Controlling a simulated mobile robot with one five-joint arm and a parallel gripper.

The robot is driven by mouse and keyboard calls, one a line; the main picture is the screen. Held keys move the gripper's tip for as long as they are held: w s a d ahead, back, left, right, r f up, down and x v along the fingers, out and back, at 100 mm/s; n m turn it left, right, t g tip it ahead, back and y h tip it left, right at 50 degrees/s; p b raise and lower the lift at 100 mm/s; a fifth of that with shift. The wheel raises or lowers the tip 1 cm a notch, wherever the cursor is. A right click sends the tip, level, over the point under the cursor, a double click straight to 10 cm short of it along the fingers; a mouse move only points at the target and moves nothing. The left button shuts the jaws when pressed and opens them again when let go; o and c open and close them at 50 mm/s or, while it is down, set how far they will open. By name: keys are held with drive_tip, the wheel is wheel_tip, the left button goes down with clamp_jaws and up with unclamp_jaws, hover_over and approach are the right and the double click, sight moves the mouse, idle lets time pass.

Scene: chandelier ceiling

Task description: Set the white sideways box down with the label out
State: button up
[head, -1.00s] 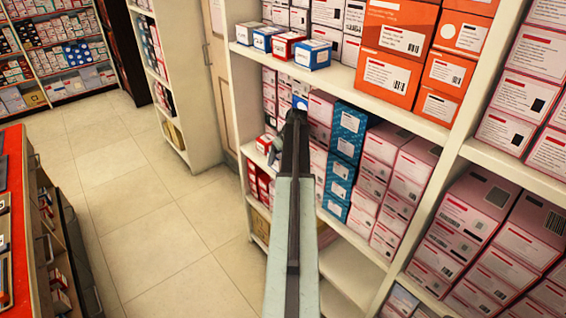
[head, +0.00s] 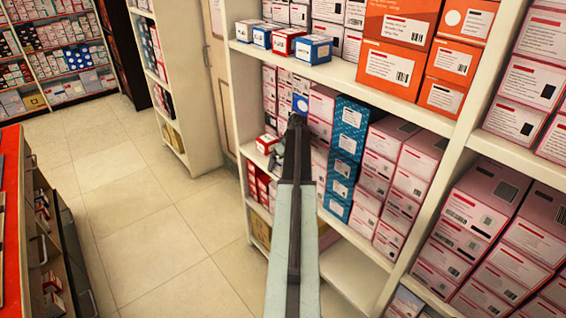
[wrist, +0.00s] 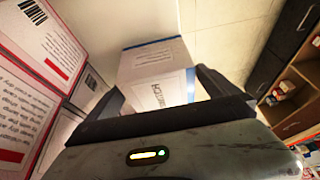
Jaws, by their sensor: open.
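The white box (wrist: 152,68) with a blue edge stands between my fingers in the wrist view. Dark print runs sideways on its face near my gripper. My gripper (wrist: 160,88) is open, with one dark finger on each side of the box. I cannot tell whether either finger touches it. In the head view my gripper (head: 277,154) shows only in part beside the shelf, mostly behind my arm. I cannot clearly pick out the white box there.
Pink and white boxes (wrist: 38,60) stand close at left in the wrist view. A stack of blue boxes (head: 347,150) and a small red box (head: 266,143) are on the shelf near my arm. The upper shelf board (head: 345,78) is above. Tiled floor (head: 160,235) is clear at left.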

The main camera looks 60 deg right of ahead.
drive_tip(key=shift+r+p, duration=0.3)
drive_tip(key=p+v, duration=1)
drive_tip(key=v, duration=0.1)
drive_tip(key=shift+r+p, duration=0.3)
drive_tip(key=shift+p, duration=0.05)
drive_tip(key=shift+s+a, duration=0.1)
drive_tip(key=shift+s, duration=0.05)
